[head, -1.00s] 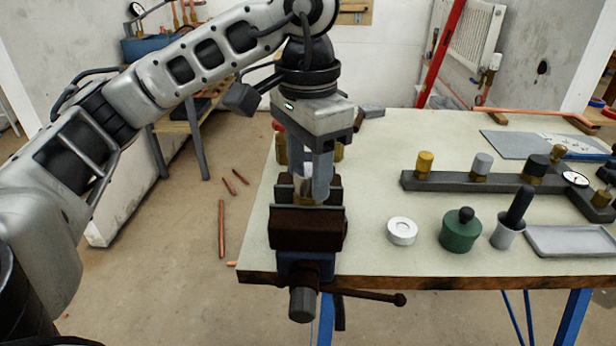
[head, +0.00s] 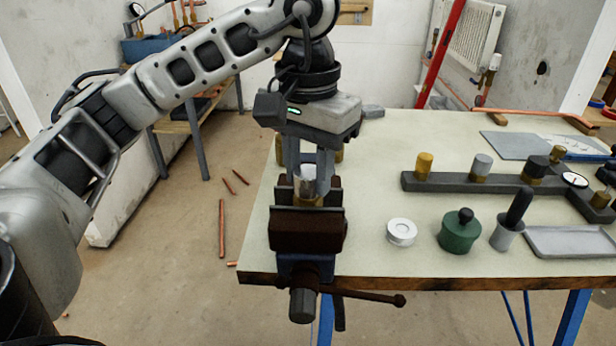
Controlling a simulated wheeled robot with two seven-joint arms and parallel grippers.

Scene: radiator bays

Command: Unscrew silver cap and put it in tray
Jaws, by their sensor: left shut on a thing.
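My left gripper (head: 309,172) points down over the vise (head: 307,228) at the table's left front corner. It is shut on a silver cap (head: 308,174), which shows between the two fingers. The cap sits at the top of a brass fitting (head: 308,199) between the vise jaws. I cannot tell how far it is screwed on. A shallow grey tray (head: 571,241) lies at the right front of the table and looks empty. My right gripper is not in view.
A white tape roll (head: 401,232), a green pot (head: 461,232) and a grey cup (head: 507,233) with a dark handle stand between vise and tray. Behind them is a dark manifold (head: 460,184) with yellow, silver and dark caps. Brass fittings stand partly hidden behind the gripper.

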